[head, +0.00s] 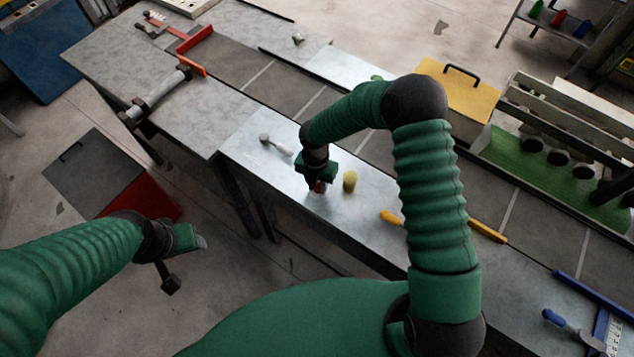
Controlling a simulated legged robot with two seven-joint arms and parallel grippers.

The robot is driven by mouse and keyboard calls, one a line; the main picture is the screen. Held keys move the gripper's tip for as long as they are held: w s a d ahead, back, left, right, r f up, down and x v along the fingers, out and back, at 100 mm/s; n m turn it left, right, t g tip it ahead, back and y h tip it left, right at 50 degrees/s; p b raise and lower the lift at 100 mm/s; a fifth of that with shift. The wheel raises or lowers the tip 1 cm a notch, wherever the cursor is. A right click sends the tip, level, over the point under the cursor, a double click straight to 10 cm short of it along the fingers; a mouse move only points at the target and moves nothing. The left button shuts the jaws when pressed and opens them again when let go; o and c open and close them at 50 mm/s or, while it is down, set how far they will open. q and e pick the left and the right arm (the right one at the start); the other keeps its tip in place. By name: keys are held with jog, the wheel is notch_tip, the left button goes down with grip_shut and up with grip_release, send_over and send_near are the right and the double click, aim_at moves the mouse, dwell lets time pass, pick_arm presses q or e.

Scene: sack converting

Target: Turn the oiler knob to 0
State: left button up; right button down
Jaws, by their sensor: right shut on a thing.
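My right gripper (317,188) points down at the bright metal plate in the middle of the head view. It is shut on a small orange-red piece (320,187), which appears to be the oiler knob. The fingers hide most of it, and no scale or 0 mark can be read. My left gripper (198,242) is over the floor at the left, away from the table. I cannot tell whether its fingers are open.
A grey-handled tool (276,145) lies left of the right gripper. A yellow-handled tool (391,217) lies to its right, partly behind my arm. A blue-handled tool (572,330) lies at the lower right. A red-sided box (112,178) stands on the floor beyond my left gripper.

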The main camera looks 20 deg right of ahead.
jog(key=shift+w+d+r+n+p, duration=0.1)
jog(key=shift+n+p, duration=0.1)
jog(key=shift+n, duration=0.55)
jog(key=shift+w+a+r+n+p, duration=0.1)
jog(key=shift+n+p, duration=0.05)
jog(key=shift+n, duration=0.55)
jog(key=shift+w+d+n+p, duration=0.1)
jog(key=shift+n+p, duration=0.1)
jog(key=shift+n, duration=0.55)
jog(key=c, duration=1.4)
grip_release()
jog(key=shift+s, duration=0.1)
jog(key=shift+o, duration=1.2)
jog(key=shift+f, duration=0.15)
notch_tip(320, 180, up, 17)
jog(key=b, duration=0.2)
jog(key=shift+a+f+b, duration=0.2)
jog(key=shift+a+b, duration=0.1)
jog(key=shift+b, duration=0.1)
